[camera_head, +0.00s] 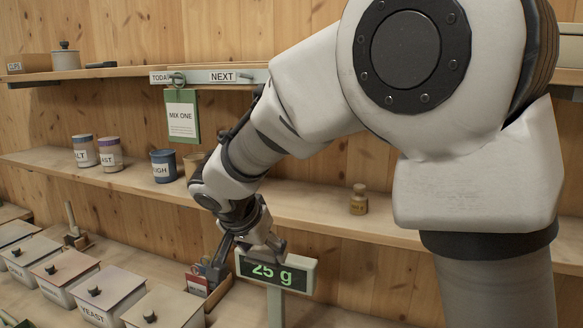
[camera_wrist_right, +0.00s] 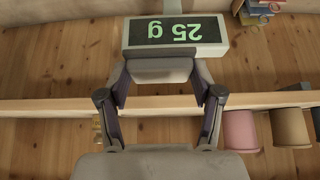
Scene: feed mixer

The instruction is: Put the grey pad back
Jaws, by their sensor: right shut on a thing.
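My right gripper (camera_head: 248,240) reaches down beside the scale display in the head view. In the right wrist view, its fingers close in from both sides on a plain grey block, which I take to be the grey pad (camera_wrist_right: 160,70). The pad is held in the air, and from that camera it overlaps the lower edge of the "25 g" display (camera_wrist_right: 175,32). In the head view the pad is hard to tell from the gripper parts. My left gripper is out of view.
The display (camera_head: 277,271) stands on a post close to my gripper. A small rack (camera_head: 219,292) with red and blue items is just left. Lidded bins (camera_head: 66,268) line the lower left. The shelf (camera_head: 300,207) behind holds jars, cups and a small bottle (camera_head: 359,201).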

